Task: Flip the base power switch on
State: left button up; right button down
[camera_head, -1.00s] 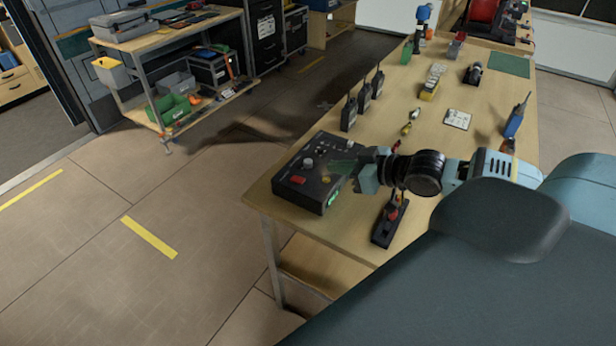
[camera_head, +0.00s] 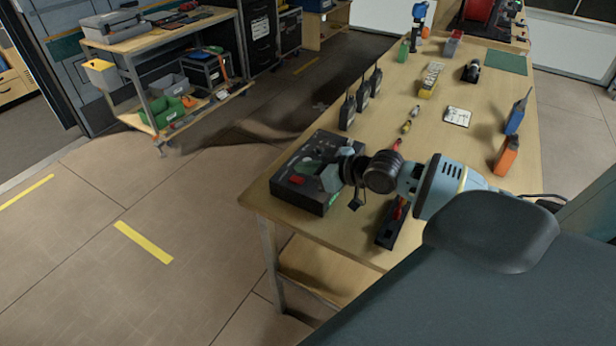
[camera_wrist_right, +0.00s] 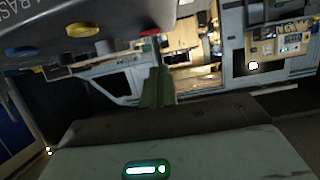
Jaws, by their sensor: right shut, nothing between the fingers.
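The base (camera_head: 293,198) is a black control box on the near left corner of the workbench. A red control (camera_head: 296,180) shows on its top and a small green patch (camera_head: 333,199) near its right edge. My right gripper (camera_head: 309,168) is shut and empty, with its green fingers over the box top; contact cannot be told. It hides part of the controls. In the right wrist view the box (camera_wrist_right: 110,15) fills the upper left, with part of its lettering and blue, yellow and red knobs; the shut fingers (camera_wrist_right: 157,87) show below it. I cannot tell which control is the power switch. My left gripper is out of view.
Several black radios (camera_head: 347,112) stand behind the box. A dark holder (camera_head: 391,228) with a red part lies to its right, close under my right arm. An orange item (camera_head: 506,155) and a blue one (camera_head: 516,112) stand at the bench's right side. Floor at left is open.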

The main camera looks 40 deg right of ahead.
aim_at(296, 179)
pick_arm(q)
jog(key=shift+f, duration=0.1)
pick_arm(e)
jog(key=shift+s+d+f, duration=0.1)
jog(key=shift+s+f, duration=0.05)
jog(key=shift+f, duration=0.6)
jog(key=shift+s+f, duration=0.1)
jog(key=shift+f, duration=0.6)
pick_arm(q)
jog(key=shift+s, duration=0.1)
pick_arm(e)
jog(key=shift+s+f, duration=0.2)
jog(key=shift+f, duration=0.4)
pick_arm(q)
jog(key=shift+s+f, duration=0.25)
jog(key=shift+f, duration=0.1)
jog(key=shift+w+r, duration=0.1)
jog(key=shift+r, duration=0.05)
pick_arm(e)
jog(key=shift+r, duration=0.15)
jog(key=shift+r, duration=0.75)
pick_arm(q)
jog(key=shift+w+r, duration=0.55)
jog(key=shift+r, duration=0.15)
